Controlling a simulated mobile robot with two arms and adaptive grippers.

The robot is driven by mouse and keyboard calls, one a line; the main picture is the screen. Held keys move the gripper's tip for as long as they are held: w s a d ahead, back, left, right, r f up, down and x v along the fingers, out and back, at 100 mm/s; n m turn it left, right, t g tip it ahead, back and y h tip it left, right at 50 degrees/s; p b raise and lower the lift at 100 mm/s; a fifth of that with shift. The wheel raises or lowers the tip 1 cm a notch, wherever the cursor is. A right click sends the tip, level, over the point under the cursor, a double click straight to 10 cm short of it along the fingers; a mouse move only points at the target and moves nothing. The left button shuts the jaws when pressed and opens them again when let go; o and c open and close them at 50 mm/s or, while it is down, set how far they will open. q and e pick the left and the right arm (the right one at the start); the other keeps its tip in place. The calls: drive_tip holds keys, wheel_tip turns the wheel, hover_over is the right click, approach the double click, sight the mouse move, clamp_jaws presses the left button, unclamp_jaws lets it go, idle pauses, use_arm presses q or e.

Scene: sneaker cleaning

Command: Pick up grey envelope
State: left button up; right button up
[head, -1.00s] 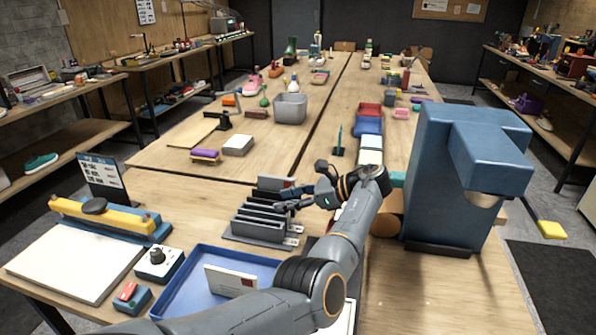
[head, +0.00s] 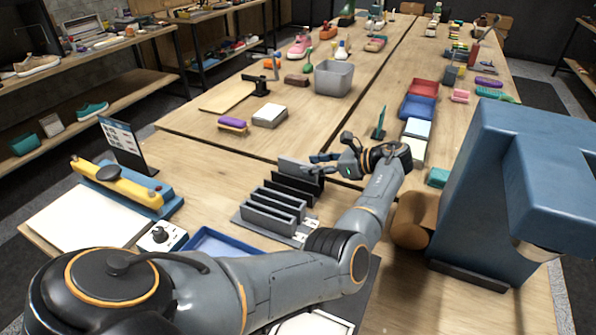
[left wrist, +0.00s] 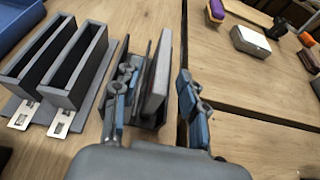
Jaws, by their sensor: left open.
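The grey envelope (head: 297,167) stands upright in the back slot of a dark grey slotted rack (head: 262,221). In the left wrist view the envelope (left wrist: 159,76) shows edge-on, leaning slightly, between the two fingers of my left gripper (left wrist: 157,98). The fingers are apart, with a gap on the right side of the envelope. A thin dark divider stands between the left finger and the envelope. In the head view my left gripper (head: 318,164) is at the right edge of the envelope. My right gripper is not in view.
A blue tray (head: 205,240) lies in front of the rack, partly hidden by my arm. A large blue machine (head: 485,190) stands at the right, beside a brown roll (head: 412,221). A grey bin (head: 333,80) and a white-topped block (head: 270,115) stand farther back.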

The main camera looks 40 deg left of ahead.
sight(298, 164)
use_arm(q)
drive_tip(key=p+x, duration=0.1)
drive_tip(key=x, duration=0.4)
drive_tip(key=shift+a, duration=0.45)
drive_tip(key=shift+d, duration=0.1)
clamp_jaws()
